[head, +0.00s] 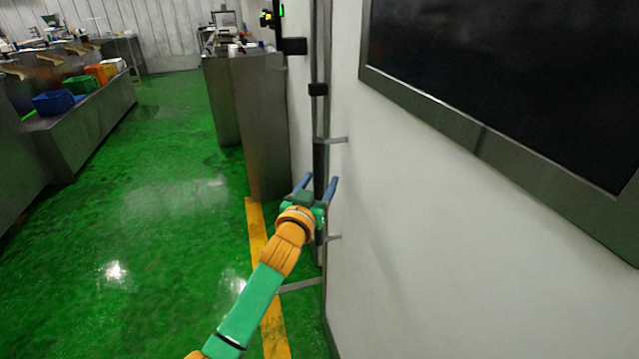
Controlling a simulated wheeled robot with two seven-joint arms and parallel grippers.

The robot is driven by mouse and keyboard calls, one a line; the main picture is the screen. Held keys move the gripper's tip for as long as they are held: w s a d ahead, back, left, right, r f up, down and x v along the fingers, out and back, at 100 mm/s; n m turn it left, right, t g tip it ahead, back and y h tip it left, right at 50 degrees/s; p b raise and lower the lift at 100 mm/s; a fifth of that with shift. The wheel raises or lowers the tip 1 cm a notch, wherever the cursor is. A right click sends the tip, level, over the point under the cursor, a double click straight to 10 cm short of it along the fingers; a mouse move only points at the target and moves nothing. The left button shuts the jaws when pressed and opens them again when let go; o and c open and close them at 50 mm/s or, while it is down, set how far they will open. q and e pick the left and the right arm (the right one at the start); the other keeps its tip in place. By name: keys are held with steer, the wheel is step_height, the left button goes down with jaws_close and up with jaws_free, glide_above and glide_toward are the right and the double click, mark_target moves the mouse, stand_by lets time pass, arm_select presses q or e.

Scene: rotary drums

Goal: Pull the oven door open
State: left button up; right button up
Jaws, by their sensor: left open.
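The oven door (400,210) is a large white panel on the right, with a dark window (500,70) in a grey metal frame. A long upright dark bar (319,130), seemingly the door's handle, runs along its left edge, with short grey brackets. My left gripper (317,184) is at the lower part of this bar. Its two blue fingers are apart, one on each side of the bar in the picture. I cannot tell whether they touch it or how deep the bar lies between them. My right gripper is not in view.
A grey metal cabinet (258,125) stands just left of the bar. Blue (53,102), green (80,84) and orange (97,74) bins sit on a bench at the far left. The green floor (150,230) between is clear, with a yellow line (272,320) near the door.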

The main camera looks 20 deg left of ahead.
arm_select(q)
steer(key=shift+r, duration=0.1)
jaws_close()
stand_by(1.3)
